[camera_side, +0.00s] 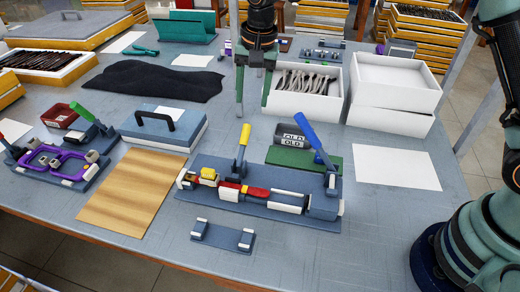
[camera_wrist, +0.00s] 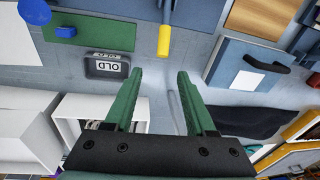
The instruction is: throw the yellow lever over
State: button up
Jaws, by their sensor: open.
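The yellow lever (camera_side: 244,137) stands up from the blue-grey fixture (camera_side: 272,213) in the middle of the table, tilted slightly to the right. Its yellow handle also shows in the wrist view (camera_wrist: 164,40), beyond my fingertips and roughly between their lines. My gripper (camera_side: 254,100) is open and empty, with green fingers pointing down, above and behind the lever. The fingers also show in the wrist view (camera_wrist: 160,75). They appear apart from the lever.
A blue lever (camera_side: 312,135) stands at the fixture's right side. A box labelled OLD (camera_side: 293,138) and a white box of frames (camera_side: 335,95) lie behind. A blue case (camera_side: 165,135) is at left. Bare table lies at front right.

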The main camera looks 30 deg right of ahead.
aim_at(247, 124)
jog(key=f, duration=0.3)
jog(key=a+f, duration=0.1)
jog(key=f, duration=0.2)
jog(key=w+f, duration=0.1)
jog(key=f, duration=0.3)
jog(key=shift+a, duration=0.15)
grip_shut()
dwell(1.0)
